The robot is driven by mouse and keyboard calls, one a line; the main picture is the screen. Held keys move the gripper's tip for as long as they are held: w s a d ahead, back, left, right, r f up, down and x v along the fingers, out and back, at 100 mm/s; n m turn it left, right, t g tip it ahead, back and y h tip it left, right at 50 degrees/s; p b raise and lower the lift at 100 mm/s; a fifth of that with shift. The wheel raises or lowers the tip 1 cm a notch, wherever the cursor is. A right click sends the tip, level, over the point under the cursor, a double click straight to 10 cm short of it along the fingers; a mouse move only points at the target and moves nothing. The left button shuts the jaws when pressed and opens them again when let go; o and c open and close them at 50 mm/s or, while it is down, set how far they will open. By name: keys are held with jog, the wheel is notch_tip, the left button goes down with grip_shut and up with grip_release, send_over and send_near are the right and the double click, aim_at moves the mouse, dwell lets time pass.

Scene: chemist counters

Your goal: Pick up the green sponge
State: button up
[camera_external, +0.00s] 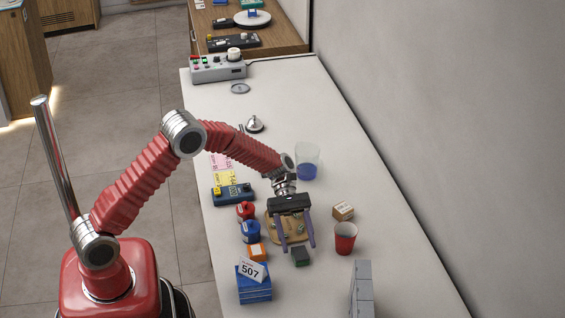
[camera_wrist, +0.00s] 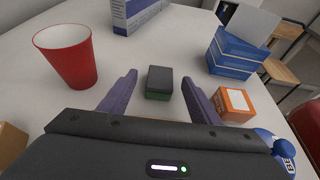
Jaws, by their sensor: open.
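The green sponge (camera_wrist: 158,83) is a small block with a dark grey top and green lower sides. It lies on the white counter (camera_external: 240,150), and in the external view the sponge (camera_external: 300,257) is just in front of my gripper. My gripper (camera_external: 296,250) is open and empty, its two purple fingers pointing down toward the counter. In the wrist view the sponge sits beyond and between the fingertips of my gripper (camera_wrist: 160,82), apart from both.
A red cup (camera_external: 345,238) stands right of the sponge. An orange box (camera_external: 257,252) and a blue stack with a 507 card (camera_external: 254,284) are on the left. A grey-white box (camera_external: 362,290) stands in front.

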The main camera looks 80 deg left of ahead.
aim_at(300, 253)
jog(key=shift+x, duration=2.65)
jog(key=shift+r, duration=0.1)
jog(key=shift+c, duration=0.4)
jog(key=c, duration=1)
